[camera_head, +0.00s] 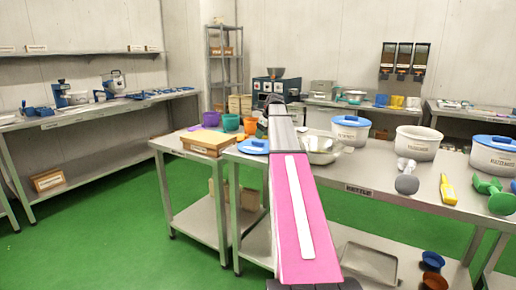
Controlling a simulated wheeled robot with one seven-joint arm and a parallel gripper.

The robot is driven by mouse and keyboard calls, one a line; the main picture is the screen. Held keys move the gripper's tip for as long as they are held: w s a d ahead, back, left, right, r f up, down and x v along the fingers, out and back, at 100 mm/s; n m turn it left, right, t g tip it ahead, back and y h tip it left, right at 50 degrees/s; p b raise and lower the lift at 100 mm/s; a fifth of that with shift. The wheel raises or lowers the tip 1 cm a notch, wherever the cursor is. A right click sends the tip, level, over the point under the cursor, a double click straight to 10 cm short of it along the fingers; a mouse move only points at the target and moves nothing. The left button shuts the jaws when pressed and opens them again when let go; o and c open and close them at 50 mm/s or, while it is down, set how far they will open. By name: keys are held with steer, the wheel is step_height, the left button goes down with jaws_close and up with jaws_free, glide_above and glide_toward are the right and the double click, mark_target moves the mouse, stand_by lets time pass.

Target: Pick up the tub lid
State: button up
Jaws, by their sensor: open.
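A blue lid (254,146) lies flat and loose on the left end of the steel table, just left of my arm. Its right edge is close to my arm in the picture. A white tub (418,142) on the same table has no blue lid on it. Two other white tubs wear blue lids, one behind it (350,121) and one at the right edge (493,142). My arm reaches away from me up the middle. My gripper (273,101) at its far end is small, dark and open, with no lid in it, beyond the loose lid in the picture.
A wooden box (208,141) and coloured bowls (230,122) stand left of the lid. A metal bowl (321,148) is right of my arm. A grey scoop (406,180), a yellow tool (448,190) and a green one lie farther right. Green floor is open at left.

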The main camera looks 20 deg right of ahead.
mark_target(258, 145)
steer(key=x, duration=0.4)
steer(key=shift+w+a+f, duration=0.2)
steer(key=shift+f, duration=0.05)
jaws_close()
